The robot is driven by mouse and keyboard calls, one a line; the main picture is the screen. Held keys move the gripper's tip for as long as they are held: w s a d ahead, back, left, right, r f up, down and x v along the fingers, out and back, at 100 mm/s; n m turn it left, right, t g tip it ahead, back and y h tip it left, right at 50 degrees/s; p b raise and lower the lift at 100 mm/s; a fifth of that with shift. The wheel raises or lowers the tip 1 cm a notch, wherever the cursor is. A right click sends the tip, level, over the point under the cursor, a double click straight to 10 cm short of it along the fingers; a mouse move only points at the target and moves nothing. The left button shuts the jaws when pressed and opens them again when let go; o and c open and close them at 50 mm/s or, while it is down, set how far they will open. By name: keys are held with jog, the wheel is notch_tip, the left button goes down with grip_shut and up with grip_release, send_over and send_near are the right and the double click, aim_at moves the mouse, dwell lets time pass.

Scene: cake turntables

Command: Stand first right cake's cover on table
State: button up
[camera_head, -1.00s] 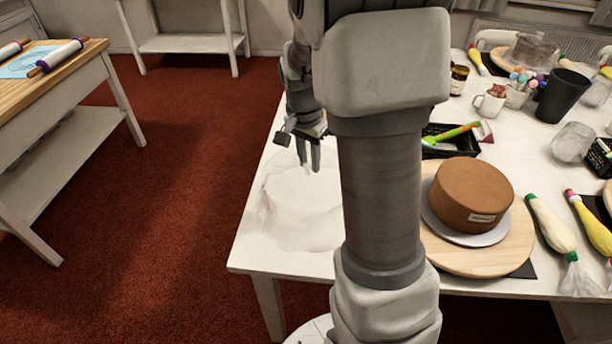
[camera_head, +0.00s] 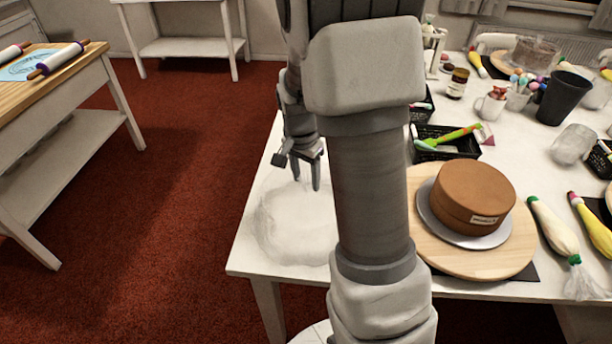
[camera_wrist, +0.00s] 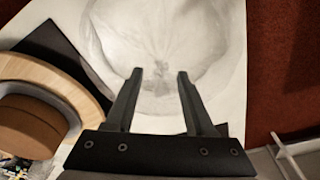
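The brown cake (camera_head: 473,197) sits uncovered on a grey plate (camera_head: 441,223) on a round wooden turntable (camera_head: 490,262), right of my arm. A clear cover (camera_head: 292,228) is at the table's left front corner, its right side partly behind my arm. In the wrist view the cover (camera_wrist: 160,35) is a large, faint round shape beyond the fingertips. My gripper (camera_head: 307,186) points down over the cover's far part. In the wrist view my gripper (camera_wrist: 159,74) has its fingers apart, with no object clearly gripped. I cannot tell whether the fingertips touch the cover.
Right of the cake lie piping bags (camera_head: 552,226) (camera_head: 592,217). Behind it are a black basket (camera_head: 440,150), a white mug (camera_head: 490,105), a dark cup (camera_head: 562,97) and a clear glass (camera_head: 573,144). The white table (camera_head: 245,262) ends just left of the cover.

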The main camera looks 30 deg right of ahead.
jog(key=shift+r, duration=0.1)
notch_tip(320, 180, up, 11)
jog(key=a+p, duration=0.1)
jog(key=p, duration=0.1)
jog(key=s+a+r+n+t, duration=0.1)
jog(key=s+a+r+n, duration=0.2)
jog(key=s, duration=0.3)
jog(key=s+a+r+n+t, duration=0.2)
jog(key=s+a+r+n, duration=0.1)
jog(key=s+a+n, duration=0.1)
jog(key=s+a+r+n+t+y, duration=0.1)
jog(key=s+a+r+n, duration=0.3)
jog(key=s, duration=0.4)
jog(key=shift+s+a+n+t, duration=0.15)
jog(key=shift+s+n+t, duration=0.15)
jog(key=shift+n+t, duration=0.35)
